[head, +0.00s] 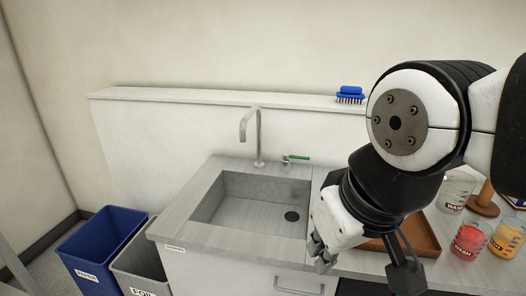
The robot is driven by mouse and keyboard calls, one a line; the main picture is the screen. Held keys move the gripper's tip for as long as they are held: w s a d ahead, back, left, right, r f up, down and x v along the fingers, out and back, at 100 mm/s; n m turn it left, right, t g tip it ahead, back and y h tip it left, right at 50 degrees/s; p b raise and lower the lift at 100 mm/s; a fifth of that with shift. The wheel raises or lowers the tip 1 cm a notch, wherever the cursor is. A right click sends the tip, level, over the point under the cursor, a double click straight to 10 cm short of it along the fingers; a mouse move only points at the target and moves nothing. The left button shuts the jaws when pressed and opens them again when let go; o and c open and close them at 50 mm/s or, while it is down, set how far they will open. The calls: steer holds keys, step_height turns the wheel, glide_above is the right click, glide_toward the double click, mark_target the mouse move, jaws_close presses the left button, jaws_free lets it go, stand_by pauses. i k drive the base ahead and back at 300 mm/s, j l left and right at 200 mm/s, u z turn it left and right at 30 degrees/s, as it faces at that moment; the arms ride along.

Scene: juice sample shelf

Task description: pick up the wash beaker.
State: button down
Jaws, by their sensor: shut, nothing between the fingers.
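Three glass beakers stand on the counter at the right. One is clear with a pale look (458,186) and a label reading WASH, one holds red liquid (468,241), and one holds orange liquid (506,240). The labels on the red and orange ones also seem to read WASH. My gripper (322,255) is shut and empty, near the front right edge of the sink, well to the left of the beakers. My arm covers part of the counter between them.
A sink (250,207) with a tap (259,140) lies left of my gripper. A brown tray (425,232) is partly behind my arm. A wooden stand (484,203) is close to the beakers. A blue brush (350,95) sits on the ledge. Bins (100,240) stand on the floor at left.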

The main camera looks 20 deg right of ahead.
mark_target(472, 233)
steer(key=z, duration=1.55)
steer(key=j+u, duration=0.25)
steer(key=j, duration=1.35)
